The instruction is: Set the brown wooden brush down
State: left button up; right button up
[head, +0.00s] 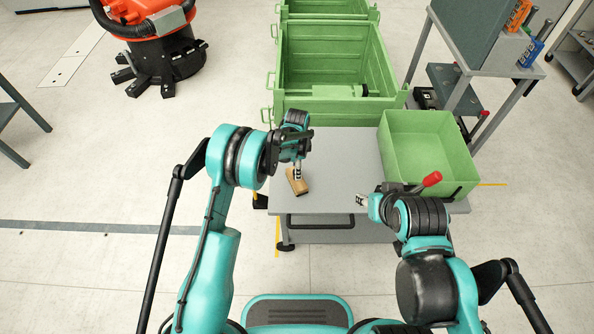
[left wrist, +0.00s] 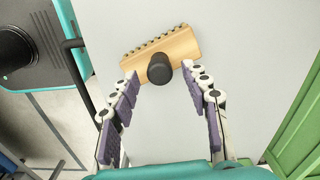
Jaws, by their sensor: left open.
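The brown wooden brush (head: 297,184) lies on the left part of the grey cart top (head: 335,160). In the left wrist view the brush (left wrist: 182,47) shows its light wooden block, a row of bristle tufts along one edge and a round black knob. My left gripper (head: 298,172) is over the brush. In the left wrist view its two fingers (left wrist: 160,80) are spread apart, with the knob between the tips and no visible contact. My right gripper (head: 362,201) is over the right front of the cart top; its fingers are too small to read.
Larger green crates (head: 330,107) stand behind the cart. The middle of the cart top is clear. An orange and black machine (head: 160,45) stands at the back left.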

pick_arm(q)
notch_tip(320, 180, up, 9)
jog(key=p, duration=0.2)
jog(key=s+a+r+n+t, duration=0.2)
jog(key=s+a+r+n, duration=0.25)
jog(key=r, duration=0.55)
jog(key=s+a+r+n+t, duration=0.1)
jog(key=s+a+r+n, duration=0.2)
jog(key=s+a+r, duration=0.5)
jog(key=s+a+r+n+t, duration=0.2)
jog(key=s+n, duration=0.2)
jog(key=s, duration=0.4)
jog(key=s+a+r+n+t, duration=0.2)
jog(key=s+n, duration=0.3)
jog(key=s, duration=0.3)
jog(key=shift+a, duration=0.6)
jog(key=shift+w+d+r, duration=0.1)
